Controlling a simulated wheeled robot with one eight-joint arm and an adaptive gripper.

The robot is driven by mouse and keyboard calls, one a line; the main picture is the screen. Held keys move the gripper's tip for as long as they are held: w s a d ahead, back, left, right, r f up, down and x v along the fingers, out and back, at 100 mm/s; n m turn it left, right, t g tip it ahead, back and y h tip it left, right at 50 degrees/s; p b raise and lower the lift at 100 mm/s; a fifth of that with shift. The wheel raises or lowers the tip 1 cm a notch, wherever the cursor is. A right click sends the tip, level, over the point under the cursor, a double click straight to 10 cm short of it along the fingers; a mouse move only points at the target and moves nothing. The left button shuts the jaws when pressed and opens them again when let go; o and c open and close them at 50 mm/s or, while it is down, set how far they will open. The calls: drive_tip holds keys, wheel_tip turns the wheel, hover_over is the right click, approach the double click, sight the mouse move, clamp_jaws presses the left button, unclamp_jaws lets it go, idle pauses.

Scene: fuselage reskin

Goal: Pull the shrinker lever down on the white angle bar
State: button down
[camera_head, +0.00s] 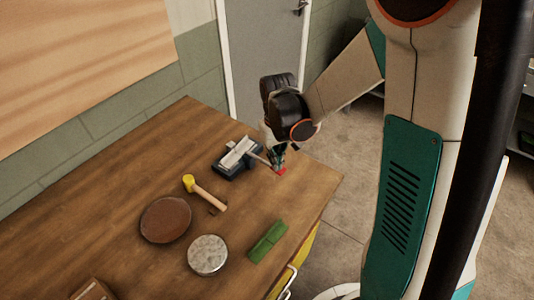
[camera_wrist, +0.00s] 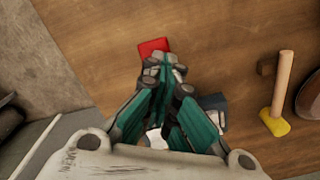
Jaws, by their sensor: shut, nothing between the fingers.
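The shrinker (camera_head: 228,166), a dark blue tool, stands near the table's far right side, with the white angle bar (camera_head: 238,152) lying across its top. A thin bar runs from the shrinker towards my gripper (camera_head: 277,165); I cannot tell whether it is the lever. A red piece (camera_head: 282,172) shows just beside my fingertips, and also in the wrist view (camera_wrist: 153,46). My gripper (camera_wrist: 166,66) is shut and empty, pointing down, its tips close to the red piece; contact cannot be told. Part of the dark blue shrinker (camera_wrist: 214,101) shows beside the fingers; the rest is hidden.
On the wooden table (camera_head: 120,150) are a yellow-headed mallet (camera_head: 207,194), a brown round pad (camera_head: 166,220), a grey speckled disc (camera_head: 207,255) and a green block (camera_head: 268,241). The table's right edge is close to my gripper. A wall stands behind.

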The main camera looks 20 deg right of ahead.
wheel_tip(320, 180, up, 10)
drive_tip(key=p, duration=0.6)
drive_tip(key=shift+f, duration=0.25)
idle(0.7)
wheel_tip(320, 180, down, 3)
drive_tip(key=m+p, duration=0.5)
drive_tip(key=m, duration=0.1)
drive_tip(key=shift+f+b, duration=0.6)
drive_tip(key=shift+f, duration=0.1)
idle(1.5)
